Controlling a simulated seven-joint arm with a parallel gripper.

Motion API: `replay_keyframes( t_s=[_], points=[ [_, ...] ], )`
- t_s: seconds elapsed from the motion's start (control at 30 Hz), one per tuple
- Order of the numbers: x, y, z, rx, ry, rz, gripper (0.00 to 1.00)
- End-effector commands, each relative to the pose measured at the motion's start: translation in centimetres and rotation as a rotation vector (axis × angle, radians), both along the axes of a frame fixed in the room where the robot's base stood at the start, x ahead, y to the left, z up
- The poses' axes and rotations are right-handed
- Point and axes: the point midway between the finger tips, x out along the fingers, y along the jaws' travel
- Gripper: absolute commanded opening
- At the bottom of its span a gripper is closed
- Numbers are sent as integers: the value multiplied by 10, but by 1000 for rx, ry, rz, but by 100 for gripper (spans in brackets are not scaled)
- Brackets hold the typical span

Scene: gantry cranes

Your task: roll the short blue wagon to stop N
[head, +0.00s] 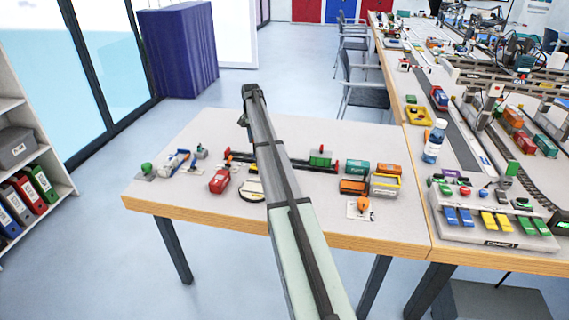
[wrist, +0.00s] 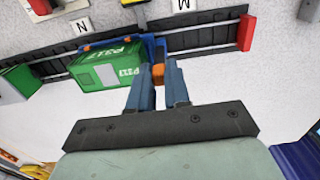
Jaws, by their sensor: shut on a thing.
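The short blue wagon (wrist: 160,47) shows in the wrist view on a dark rail. My gripper (wrist: 154,75) is shut on an orange knob (wrist: 158,73) at the wagon's near right end. A white card with the letter N (wrist: 82,26) lies beyond the rail, up and left of the wagon. Another lettered card, seemingly M (wrist: 182,4), lies farther right. In the head view my arm hides the gripper and the wagon.
A red block (wrist: 245,32) stands at the rail's right end in the wrist view. A green block (wrist: 20,82) stands at its left.

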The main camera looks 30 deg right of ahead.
Motion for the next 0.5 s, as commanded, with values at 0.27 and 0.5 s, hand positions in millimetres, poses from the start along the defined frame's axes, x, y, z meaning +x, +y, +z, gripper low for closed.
replay_keyframes(
  t_s=[0.27,0.5],
  points=[
    [-8,-8,0,-1,-1,0,0],
    [-15,-15,0,-1,-1,0,0]
  ],
)
